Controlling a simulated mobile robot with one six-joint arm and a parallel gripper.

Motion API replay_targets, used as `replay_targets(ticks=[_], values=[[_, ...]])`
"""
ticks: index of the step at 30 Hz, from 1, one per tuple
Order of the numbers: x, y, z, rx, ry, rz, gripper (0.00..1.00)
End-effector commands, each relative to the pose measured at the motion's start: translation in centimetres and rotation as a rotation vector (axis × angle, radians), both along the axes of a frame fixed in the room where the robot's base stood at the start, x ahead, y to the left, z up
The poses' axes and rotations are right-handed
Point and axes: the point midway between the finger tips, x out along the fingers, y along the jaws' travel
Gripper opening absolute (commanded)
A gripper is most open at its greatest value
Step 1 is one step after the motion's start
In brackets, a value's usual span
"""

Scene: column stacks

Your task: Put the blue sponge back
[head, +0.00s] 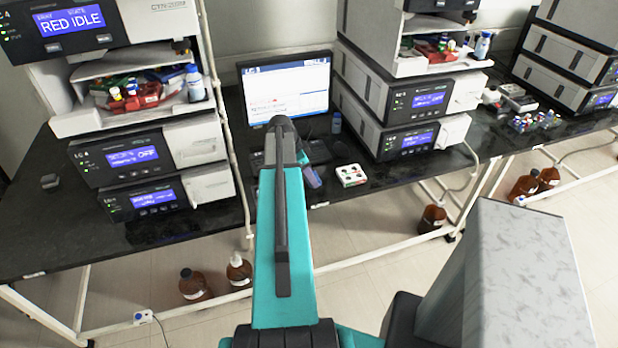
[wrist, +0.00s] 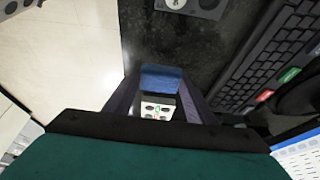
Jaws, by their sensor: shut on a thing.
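The blue sponge (wrist: 161,78) is between the two dark fingers of my gripper (wrist: 163,92) in the wrist view. The gripper is shut on it. In the head view my arm hides most of the gripper, and a small bluish patch (head: 312,177) shows just right of the arm's end, over the bench in front of the monitor. A white rack with dark round spots (head: 351,175) sits on the bench to the right of it.
The black bench (head: 400,185) has a monitor (head: 287,90) and a keyboard (wrist: 275,60) behind the gripper. Instrument stacks with open shelves stand left (head: 140,90) and right (head: 405,100). A small bottle (head: 336,123) stands near the monitor. Brown bottles are on the floor.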

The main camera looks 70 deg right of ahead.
Motion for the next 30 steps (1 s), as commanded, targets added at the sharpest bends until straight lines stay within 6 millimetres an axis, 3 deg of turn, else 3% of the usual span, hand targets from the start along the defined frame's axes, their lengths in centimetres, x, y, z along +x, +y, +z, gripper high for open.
replay_targets(ticks=[21,30], values=[[0.8,-1.6,-0.1,0.0,0.0,0.0,0.32],[0.7,-1.3,-2.9,0.001,0.001,-0.001,0.32]])
